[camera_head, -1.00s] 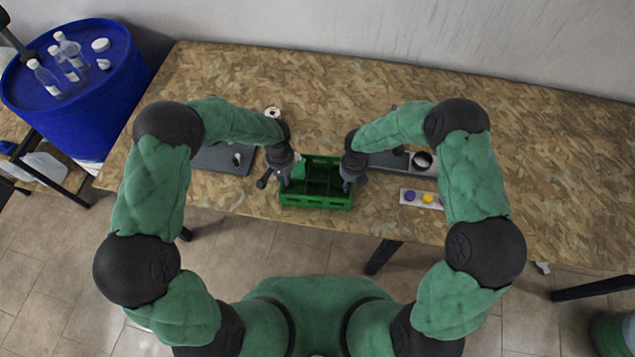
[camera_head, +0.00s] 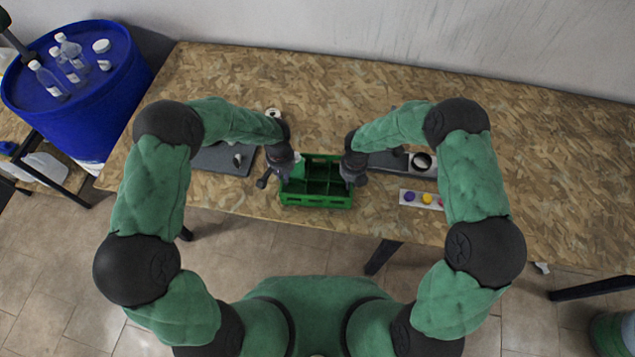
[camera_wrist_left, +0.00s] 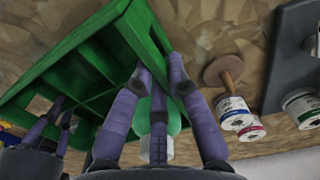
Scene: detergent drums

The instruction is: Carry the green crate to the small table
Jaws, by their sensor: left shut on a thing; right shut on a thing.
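The green crate (camera_head: 316,200) is near the front edge of the wooden table, between my two grippers. It has several compartments, and a green bottle with a white cap stands at its left side. My left gripper (camera_head: 287,178) is shut on the crate's left side. In the left wrist view its purple fingers (camera_wrist_left: 160,75) straddle the green crate wall (camera_wrist_left: 148,28). My right gripper (camera_head: 350,180) is shut on the crate's right side; its fingertips are small and partly hidden in the head view. The small table cannot be made out for certain.
The wooden table (camera_head: 230,90) has free room at the back and right. A dark grey mat (camera_head: 222,160) lies left of the crate, and a strip with coloured discs (camera_head: 421,199) lies right. A blue drum (camera_head: 80,85) with bottles stands at the far left.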

